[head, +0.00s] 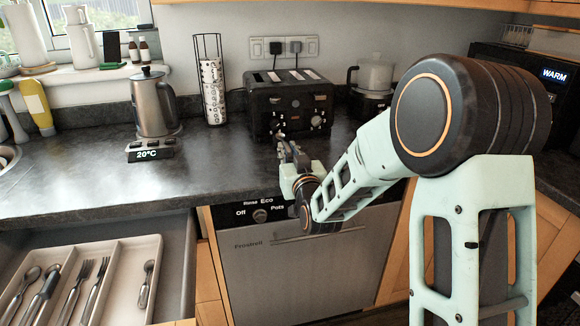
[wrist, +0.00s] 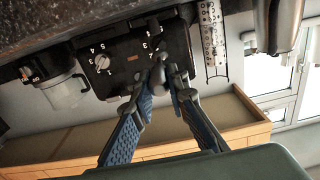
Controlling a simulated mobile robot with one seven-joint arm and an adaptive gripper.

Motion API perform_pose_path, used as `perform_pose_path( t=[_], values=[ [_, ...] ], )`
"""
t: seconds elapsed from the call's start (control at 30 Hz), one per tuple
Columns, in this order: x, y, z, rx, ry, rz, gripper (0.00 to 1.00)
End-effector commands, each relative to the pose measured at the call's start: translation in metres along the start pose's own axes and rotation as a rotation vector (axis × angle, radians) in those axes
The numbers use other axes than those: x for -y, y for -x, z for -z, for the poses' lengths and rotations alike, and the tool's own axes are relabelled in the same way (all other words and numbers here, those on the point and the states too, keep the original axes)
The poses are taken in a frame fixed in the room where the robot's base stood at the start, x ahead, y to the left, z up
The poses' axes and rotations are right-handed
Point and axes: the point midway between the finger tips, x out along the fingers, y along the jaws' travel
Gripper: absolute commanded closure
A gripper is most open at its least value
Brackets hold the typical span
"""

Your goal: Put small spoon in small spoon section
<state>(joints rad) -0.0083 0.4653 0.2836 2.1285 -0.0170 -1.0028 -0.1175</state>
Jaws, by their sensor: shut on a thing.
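My gripper (head: 287,150) is in front of the black toaster, over the counter's front area in the head view. In the wrist view my gripper (wrist: 163,82) has its blue-padded fingers closed together at the tips. A small grey metal piece (wrist: 158,72) shows between the tips; it looks like the small spoon, mostly hidden by the fingers. The pale cutlery tray (head: 119,270) lies in the open drawer at lower left, well away from my gripper. Its right section holds one small spoon (head: 147,284).
The tray's other sections hold forks (head: 96,288) and larger spoons (head: 40,292). The toaster (head: 290,103) stands behind my gripper. A kettle (head: 153,103) and a metal rack of pods (head: 212,90) stand on the counter. The dishwasher front (head: 300,270) is below.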

Motion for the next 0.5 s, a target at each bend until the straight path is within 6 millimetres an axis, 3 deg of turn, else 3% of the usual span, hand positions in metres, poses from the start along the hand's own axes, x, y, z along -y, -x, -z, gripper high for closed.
perform_pose_path(
  t=[0.2, 0.37, 0.5],
  values=[
    [-0.008, -0.017, -0.022, -0.001, 0.0, -0.001, 1.0],
    [-0.01, -0.022, -0.028, -0.001, 0.0, -0.001, 1.0],
    [-0.011, -0.024, -0.047, 0.002, 0.0, -0.001, 1.0]
  ],
)
